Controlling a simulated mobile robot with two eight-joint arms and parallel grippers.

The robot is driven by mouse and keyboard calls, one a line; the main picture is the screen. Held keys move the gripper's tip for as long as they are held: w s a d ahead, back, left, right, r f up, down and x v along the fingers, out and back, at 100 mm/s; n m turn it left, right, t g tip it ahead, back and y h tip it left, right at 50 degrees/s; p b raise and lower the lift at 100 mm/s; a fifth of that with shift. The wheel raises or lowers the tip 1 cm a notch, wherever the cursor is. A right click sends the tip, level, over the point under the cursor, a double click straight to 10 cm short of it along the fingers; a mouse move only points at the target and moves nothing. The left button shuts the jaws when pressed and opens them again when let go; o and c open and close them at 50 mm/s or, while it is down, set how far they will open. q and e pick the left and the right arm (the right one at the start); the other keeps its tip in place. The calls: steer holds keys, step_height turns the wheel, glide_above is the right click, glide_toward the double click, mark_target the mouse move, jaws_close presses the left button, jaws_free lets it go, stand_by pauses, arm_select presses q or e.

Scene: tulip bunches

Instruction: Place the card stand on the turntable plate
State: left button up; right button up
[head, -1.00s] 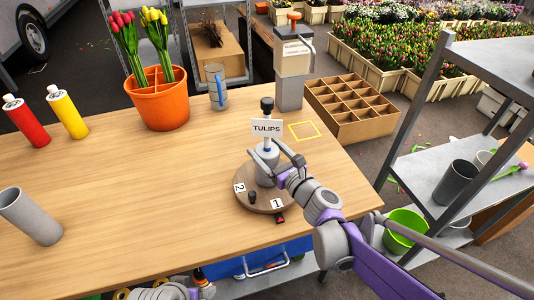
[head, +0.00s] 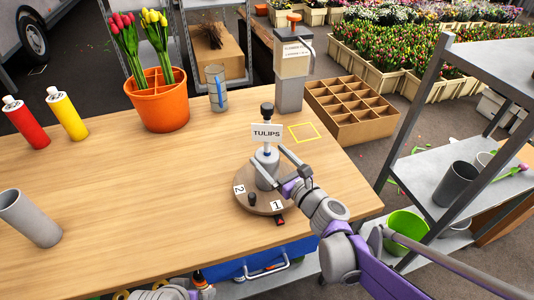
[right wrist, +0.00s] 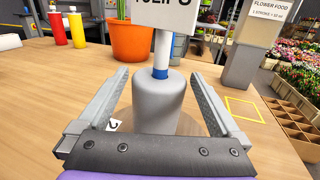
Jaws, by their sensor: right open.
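The card stand (head: 267,132) has a white TULIPS sign, a dark knob on top and a grey rounded base. It stands upright on the round brown turntable plate (head: 264,206), towards its back. In the right wrist view the stand's grey base (right wrist: 158,103) rises between the fingers, with a gap on each side; the sign's top is cut off. My right gripper (head: 268,161) is open around the stand and holds nothing. Part of my left arm shows at the bottom edge, but its gripper cannot be made out.
The plate carries number tags 1 and 2 and a small dark knob (head: 252,198). A yellow square outline (head: 304,133) lies on the table behind. An orange tulip pot (head: 160,104), a glass (head: 217,90) and the flower-food dispenser (head: 290,75) stand at the back. The table's left-centre is clear.

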steer(key=v, duration=1)
steer(key=s+a+f+n+g+h, duration=0.2)
steer(key=s+f+n+g, duration=0.45)
steer(key=s+n, duration=0.6)
steer(key=s+d+f+n+g+h, duration=0.2)
steer(key=s+d+f+n+h, duration=0.2)
steer(key=d+n, duration=0.2)
steer(key=s+d+f+n+g+h, duration=0.1)
steer(key=s+d+f+n+h, duration=0.3)
steer(key=d+n, duration=0.3)
steer(key=n, duration=0.3)
steer(key=shift+s+n+g, duration=0.35)
